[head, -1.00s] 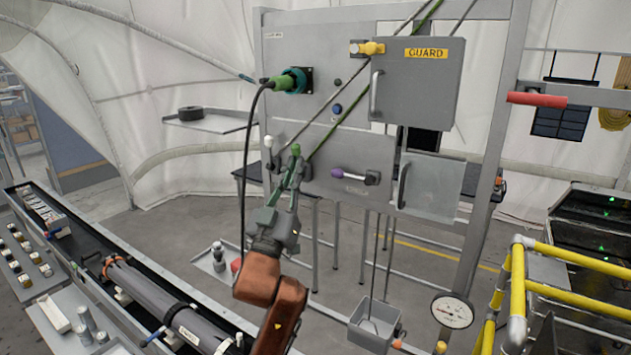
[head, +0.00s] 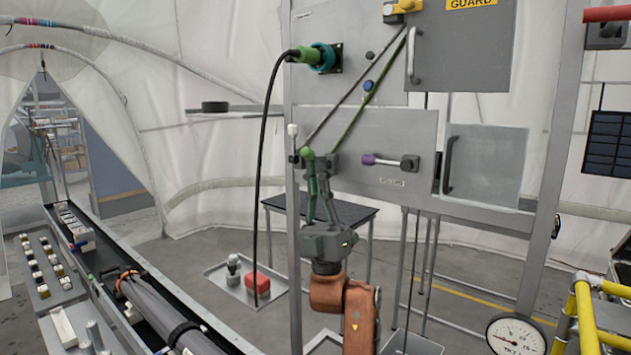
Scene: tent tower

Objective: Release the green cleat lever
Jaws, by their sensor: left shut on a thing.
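The green cleat lever (head: 308,154) is at the lower left of the grey panel (head: 375,125), with its rounded green end showing at the top of my fingers. My left gripper (head: 318,172) comes up from below and is shut on the lever. Its fingers hide most of the lever and part of the cleat. A green rope (head: 362,105) runs from the cleat area up to the right, and a dark rope (head: 340,108) runs alongside it. The lever's exact angle cannot be told. My right gripper is not in view.
A white-knobbed lever (head: 292,130) stands just left of the green one, and a purple-handled lever (head: 369,160) is to the right. A black cable (head: 264,135) hangs from the green plug (head: 309,55). A pressure-style dial (head: 516,336) is at lower right.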

